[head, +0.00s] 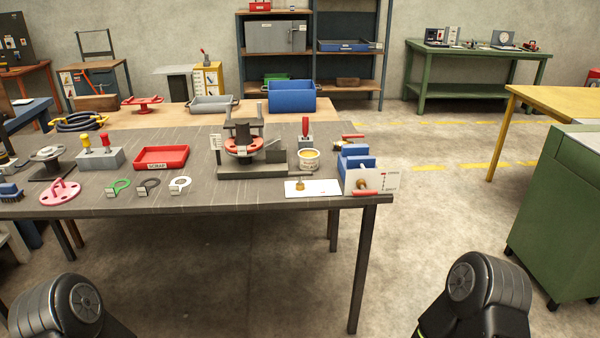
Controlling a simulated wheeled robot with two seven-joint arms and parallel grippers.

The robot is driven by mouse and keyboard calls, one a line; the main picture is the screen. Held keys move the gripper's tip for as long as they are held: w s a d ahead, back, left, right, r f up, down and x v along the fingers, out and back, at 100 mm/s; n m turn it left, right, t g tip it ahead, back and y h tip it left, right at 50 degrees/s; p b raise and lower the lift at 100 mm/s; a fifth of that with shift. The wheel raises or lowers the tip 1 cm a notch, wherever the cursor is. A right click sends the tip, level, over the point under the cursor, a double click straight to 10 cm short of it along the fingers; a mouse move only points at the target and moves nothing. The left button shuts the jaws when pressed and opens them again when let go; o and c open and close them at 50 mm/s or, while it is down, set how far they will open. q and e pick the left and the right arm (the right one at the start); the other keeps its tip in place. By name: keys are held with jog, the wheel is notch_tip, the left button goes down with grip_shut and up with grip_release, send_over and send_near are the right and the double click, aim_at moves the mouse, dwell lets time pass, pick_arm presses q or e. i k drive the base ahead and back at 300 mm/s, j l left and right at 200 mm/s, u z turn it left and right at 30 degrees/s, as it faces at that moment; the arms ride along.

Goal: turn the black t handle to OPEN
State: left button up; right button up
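I cannot pick out a black T handle with certainty, and no OPEN mark is readable. A flanged spool fixture (243,146) with red parts and grey uprights stands on a dark base on the bench. A small white tag (215,142) is at its left side, its text too small to read. Neither of my grippers is in view. Only dark links of my arms show at the bottom left and bottom right, well short of the bench.
A green cabinet (555,210) stands at right. The floor between is clear.

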aim_at(299, 174)
jog(key=i+l, duration=0.15)
jog(key=l, duration=0.25)
jog(key=i+l+u, duration=0.15)
jog(key=l, duration=0.25)
jog(key=i+l, duration=0.2)
jog(key=l, duration=0.2)
jog(key=i+l+u, duration=0.1)
jog(key=l, duration=0.3)
jog(key=i+l+u, duration=0.1)
jog(key=l, duration=0.35)
jog(key=i+l, duration=0.2)
jog(key=l, duration=0.2)
jog(key=i+l+u, duration=0.1)
jog(key=l, duration=0.35)
jog(key=i+l+u, duration=0.1)
jog(key=l, duration=0.35)
jog(key=i, duration=0.05)
